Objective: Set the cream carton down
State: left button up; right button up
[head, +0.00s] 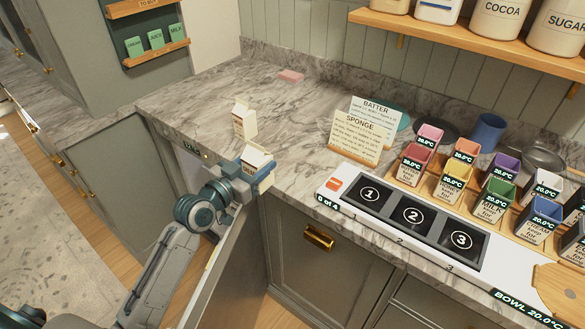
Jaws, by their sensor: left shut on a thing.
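My left gripper (257,170) is shut on a small white carton (257,157) with a gabled top, taken as the cream carton. The fingers hide its lower part, and its label is too small to read surely. It is held at the counter's front edge, above an open cabinet door. A second, similar carton (243,121) stands upright on the marble counter (205,95), just behind and left of the held one. My right gripper is not in view.
Two recipe cards (356,137) stand to the right. A white panel with numbered black pads (413,214) and several coloured, labelled containers (449,182) fill the right side. The counter between the cartons and cards is clear.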

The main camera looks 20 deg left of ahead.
pick_arm(q)
jog(key=w+d+f+b, duration=0.1)
jog(key=w+d, duration=0.1)
jog(key=w+d+f+b, duration=0.1)
jog(key=w+d, duration=0.1)
jog(key=w+d+f+b, duration=0.1)
jog(key=w+d+f, duration=0.1)
jog(key=w, duration=0.1)
jog(key=shift+d, duration=0.4)
jog(key=shift+f+b, duration=0.25)
jog(key=shift+b, duration=0.1)
jog(key=shift+w, duration=0.1)
jog(key=o, duration=1.1)
jog(key=shift+o, duration=0.2)
